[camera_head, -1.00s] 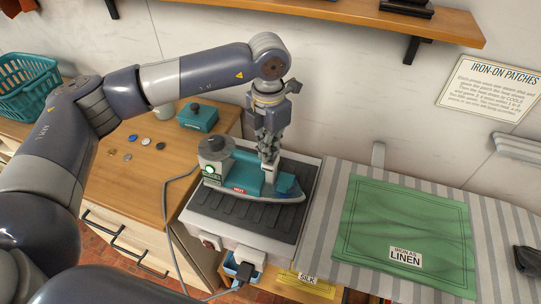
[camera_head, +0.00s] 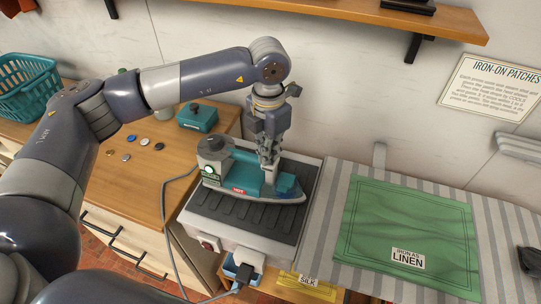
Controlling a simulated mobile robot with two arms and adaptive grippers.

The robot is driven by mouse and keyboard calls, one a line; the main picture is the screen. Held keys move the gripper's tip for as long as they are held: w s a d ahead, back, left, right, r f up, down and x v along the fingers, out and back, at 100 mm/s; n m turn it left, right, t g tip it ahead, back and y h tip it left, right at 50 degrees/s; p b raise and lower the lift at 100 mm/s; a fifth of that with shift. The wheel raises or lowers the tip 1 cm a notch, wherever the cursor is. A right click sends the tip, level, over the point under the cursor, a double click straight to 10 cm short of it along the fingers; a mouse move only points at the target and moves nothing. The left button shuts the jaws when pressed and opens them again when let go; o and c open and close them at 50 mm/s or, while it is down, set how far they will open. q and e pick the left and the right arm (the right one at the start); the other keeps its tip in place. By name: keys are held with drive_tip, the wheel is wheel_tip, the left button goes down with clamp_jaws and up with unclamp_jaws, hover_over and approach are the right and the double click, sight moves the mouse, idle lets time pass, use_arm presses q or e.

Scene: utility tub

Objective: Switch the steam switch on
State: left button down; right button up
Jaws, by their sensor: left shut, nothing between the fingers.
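A teal and grey iron (camera_head: 250,181) lies on a dark ribbed rest on a white stand (camera_head: 240,222). A grey round dial (camera_head: 215,147) sits at its left end, with a lit green spot (camera_head: 209,169) below it and a small red label (camera_head: 238,191) on its side. My left gripper (camera_head: 268,165) is shut and empty, pointing down over the right part of the iron's top. I cannot tell whether its tips touch the iron. The steam switch is not clearly seen; the gripper may hide it. My right gripper is not in view.
A green cloth (camera_head: 410,232) with a LINEN label lies on the striped board (camera_head: 330,222) at right. A grey cord runs left of the stand. A teal box (camera_head: 197,118) and several small buttons are on the wooden counter (camera_head: 130,190). A shelf (camera_head: 350,18) hangs above.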

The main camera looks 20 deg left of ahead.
use_arm(q)
drive_tip(key=shift+s+f, duration=0.1)
drive_tip(key=shift+f, duration=0.2)
drive_tip(key=shift+r, duration=0.15)
drive_tip(key=shift+r+p, duration=0.3)
drive_tip(key=shift+r, duration=0.55)
drive_tip(key=shift+r+p, duration=1)
drive_tip(key=shift+r, duration=1.6)
drive_tip(key=shift+f, duration=0.1)
